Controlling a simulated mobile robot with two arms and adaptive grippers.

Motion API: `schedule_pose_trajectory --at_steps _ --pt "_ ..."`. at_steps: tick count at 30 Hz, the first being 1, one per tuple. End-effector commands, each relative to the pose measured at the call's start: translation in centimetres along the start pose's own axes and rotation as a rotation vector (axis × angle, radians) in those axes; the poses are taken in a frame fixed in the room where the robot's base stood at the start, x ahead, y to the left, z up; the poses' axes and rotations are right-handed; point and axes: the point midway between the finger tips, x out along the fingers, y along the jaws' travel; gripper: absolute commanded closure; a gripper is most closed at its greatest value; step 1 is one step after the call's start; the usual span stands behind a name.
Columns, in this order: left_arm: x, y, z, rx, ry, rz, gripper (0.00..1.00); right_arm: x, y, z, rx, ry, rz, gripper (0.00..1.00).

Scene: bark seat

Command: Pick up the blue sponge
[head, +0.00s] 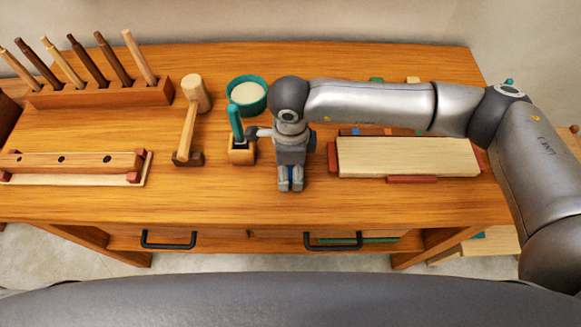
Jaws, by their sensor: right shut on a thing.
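My right gripper (291,184) points down over the middle of the workbench, to the right of the small wooden holder. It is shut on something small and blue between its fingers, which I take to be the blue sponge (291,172). Only a sliver of it shows; the fingers and wrist hide the rest. I cannot tell whether it is clear of the bench top. My left gripper is not in view.
Left of the gripper, a teal-handled tool (236,120) stands in a wooden holder (241,155), with a teal bowl (247,95) behind and a mallet (190,120) beyond. A pale board (408,157) lies right. The bench front (215,205) is clear.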

Motion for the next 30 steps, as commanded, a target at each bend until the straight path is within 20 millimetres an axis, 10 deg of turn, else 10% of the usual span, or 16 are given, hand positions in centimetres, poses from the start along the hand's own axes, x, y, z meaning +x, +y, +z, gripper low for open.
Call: schedule_pose_trajectory --at_steps 15,30 --pt "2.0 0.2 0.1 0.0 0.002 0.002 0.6 -2.7 -0.2 0.1 -0.001 -0.003 -0.006 0.54" --pt "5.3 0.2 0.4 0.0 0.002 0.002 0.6 -11.1 10.1 1.6 -0.009 -0.002 -0.005 0.54"
